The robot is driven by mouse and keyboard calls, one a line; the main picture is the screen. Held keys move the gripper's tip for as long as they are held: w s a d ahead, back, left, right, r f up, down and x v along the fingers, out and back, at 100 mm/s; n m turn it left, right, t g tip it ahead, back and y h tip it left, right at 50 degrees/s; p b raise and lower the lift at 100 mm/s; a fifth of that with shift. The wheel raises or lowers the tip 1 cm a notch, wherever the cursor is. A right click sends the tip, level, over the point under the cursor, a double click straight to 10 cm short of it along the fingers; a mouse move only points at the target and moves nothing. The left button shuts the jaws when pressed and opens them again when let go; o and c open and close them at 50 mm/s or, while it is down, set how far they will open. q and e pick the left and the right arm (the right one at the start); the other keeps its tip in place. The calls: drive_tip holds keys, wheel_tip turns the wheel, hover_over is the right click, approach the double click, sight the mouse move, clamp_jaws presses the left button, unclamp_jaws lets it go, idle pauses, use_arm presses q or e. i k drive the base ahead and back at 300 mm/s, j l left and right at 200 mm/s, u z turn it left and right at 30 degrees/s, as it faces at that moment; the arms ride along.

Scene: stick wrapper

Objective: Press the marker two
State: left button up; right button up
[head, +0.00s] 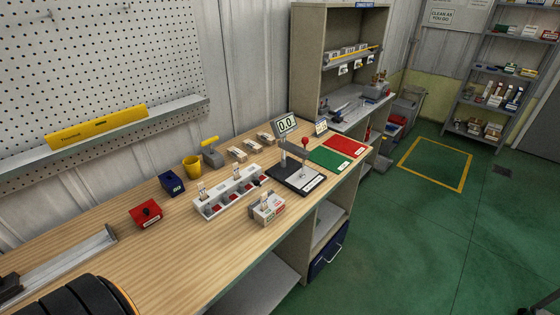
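No label reading marker two can be made out, so I cannot tell which thing it is. A red block with a dark knob on top (145,214) and a small white label sits on the wooden bench. A dark blue block with a pale label (172,185) stands behind it to the right. A long white rack (230,191) with red spots along its front holds a few upright pale pieces. A small white box (267,207) with pale pieces standing up from it is in front of the rack. Neither gripper shows in the head view.
A yellow cup (192,167), a grey tool with a yellow handle (211,152) and small wooden pieces (237,154) line the back. A display reading 0.0 (285,123) stands by a dark base (295,178). Green (330,157) and red (345,145) mats lie beyond.

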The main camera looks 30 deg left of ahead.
sight(226, 201)
drive_tip(key=u, duration=1.1)
